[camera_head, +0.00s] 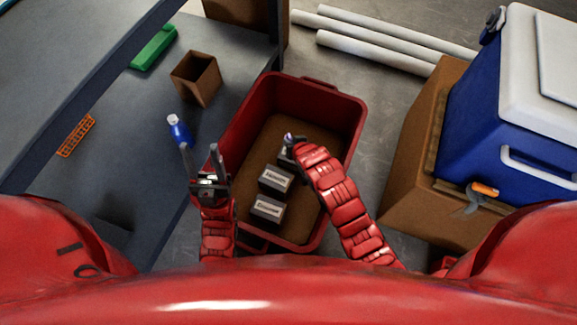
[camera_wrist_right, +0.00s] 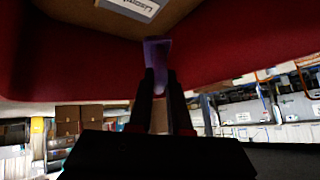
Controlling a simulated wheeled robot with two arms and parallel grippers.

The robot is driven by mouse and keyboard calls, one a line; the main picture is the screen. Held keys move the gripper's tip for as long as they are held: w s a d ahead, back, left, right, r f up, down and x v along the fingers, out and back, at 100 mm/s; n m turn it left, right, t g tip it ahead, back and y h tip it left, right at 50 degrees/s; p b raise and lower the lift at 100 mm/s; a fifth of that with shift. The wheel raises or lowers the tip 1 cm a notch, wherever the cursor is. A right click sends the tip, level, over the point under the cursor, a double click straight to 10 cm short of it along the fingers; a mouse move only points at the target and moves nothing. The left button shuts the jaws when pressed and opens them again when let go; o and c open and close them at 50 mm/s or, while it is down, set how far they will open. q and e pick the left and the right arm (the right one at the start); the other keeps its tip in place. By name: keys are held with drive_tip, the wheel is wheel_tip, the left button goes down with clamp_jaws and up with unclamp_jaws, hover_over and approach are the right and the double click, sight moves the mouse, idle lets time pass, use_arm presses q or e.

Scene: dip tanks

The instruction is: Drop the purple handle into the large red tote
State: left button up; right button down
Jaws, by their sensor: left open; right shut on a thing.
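The large red tote (camera_head: 345,112) stands on the floor in the middle of the head view, with a brown bottom inside. My right gripper (camera_head: 289,146) is over the inside of the tote. In the right wrist view its two fingers (camera_wrist_right: 161,85) are shut on the purple handle (camera_wrist_right: 157,52), which sticks out beyond the fingertips. In the head view only a small purple tip of the handle shows. My left gripper (camera_head: 201,165) is open and empty, left of the tote near the shelf edge.
Two dark labelled boxes (camera_head: 267,209) are in the tote. A grey shelf (camera_head: 120,150) at left holds a blue bottle (camera_head: 179,130), a brown open box (camera_head: 196,79) and an orange grid (camera_head: 76,135). A blue cooler (camera_head: 500,110) sits on a cardboard box (camera_head: 415,150) at right.

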drive_tip(key=c, duration=0.8)
unclamp_jaws()
drive_tip(key=shift+o, duration=0.2)
drive_tip(key=p+v, duration=0.4)
drive_tip(key=v, duration=1.3)
drive_tip(key=shift+s+r, duration=0.15)
